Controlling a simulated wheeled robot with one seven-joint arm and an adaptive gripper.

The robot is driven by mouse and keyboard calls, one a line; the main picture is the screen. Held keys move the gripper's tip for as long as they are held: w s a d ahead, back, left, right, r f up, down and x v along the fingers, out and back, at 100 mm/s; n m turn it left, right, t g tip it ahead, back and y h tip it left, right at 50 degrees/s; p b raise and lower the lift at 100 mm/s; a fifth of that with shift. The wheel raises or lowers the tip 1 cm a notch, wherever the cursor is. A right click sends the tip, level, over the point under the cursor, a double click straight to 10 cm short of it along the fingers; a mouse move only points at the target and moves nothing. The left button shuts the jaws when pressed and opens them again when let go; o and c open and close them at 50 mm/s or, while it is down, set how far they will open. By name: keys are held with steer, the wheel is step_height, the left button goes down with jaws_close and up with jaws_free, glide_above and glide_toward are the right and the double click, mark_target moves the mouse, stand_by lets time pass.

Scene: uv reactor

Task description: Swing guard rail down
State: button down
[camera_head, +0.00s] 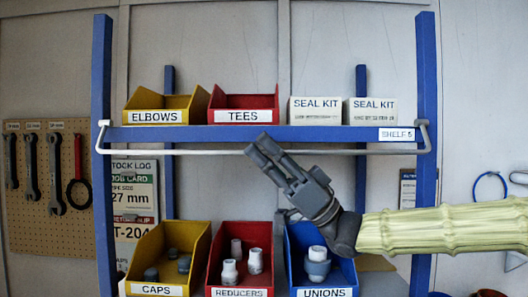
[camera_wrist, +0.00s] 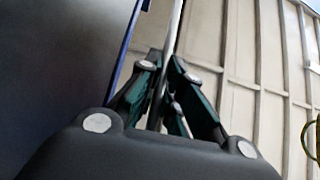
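The guard rail (camera_head: 210,152) is a thin pale bar across the front of the blue rack, just below the edge of the upper shelf. Its bent ends meet the two posts near shelf height. My gripper (camera_head: 258,149) is at the middle of the rail, reaching in from the right and pointing up and left. In the wrist view the rail (camera_wrist: 175,30) runs between the two fingers of my gripper (camera_wrist: 165,65). The fingers are close together and look shut on it. The fingers hide a short part of the rail.
The upper shelf (camera_head: 300,133) holds ELBOWS (camera_head: 153,117) and TEES (camera_head: 243,116) bins and two SEAL KIT boxes (camera_head: 315,111). Below are CAPS (camera_head: 158,290), REDUCERS (camera_head: 240,292) and UNIONS (camera_head: 325,292) bins; my wrist is just above UNIONS. The space between rail and lower bins is mostly free left of my gripper.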

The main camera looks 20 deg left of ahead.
steer(key=shift+s+f+m+t, duration=0.1)
steer(key=shift+s+m+t, duration=0.05)
steer(key=shift+m+t, duration=0.5)
steer(key=shift+s+m+t+y, duration=0.2)
steer(key=shift+m+t+y, duration=0.2)
steer(key=shift+m+t, duration=0.4)
step_height(320, 180, up, 7)
steer(key=s+m+t+h+p, duration=0.2)
steer(key=m+t+h+p, duration=0.3)
steer(key=m+t, duration=1)
steer(key=shift+d+r+m+h+p, duration=0.3)
steer(key=shift+m+h, duration=1.1)
steer(key=shift+m, duration=2.25)
steer(key=shift+d+f, duration=0.1)
steer(key=c, duration=1.6)
jaws_free()
steer(key=shift+o, duration=0.2)
steer(key=shift+s, duration=0.1)
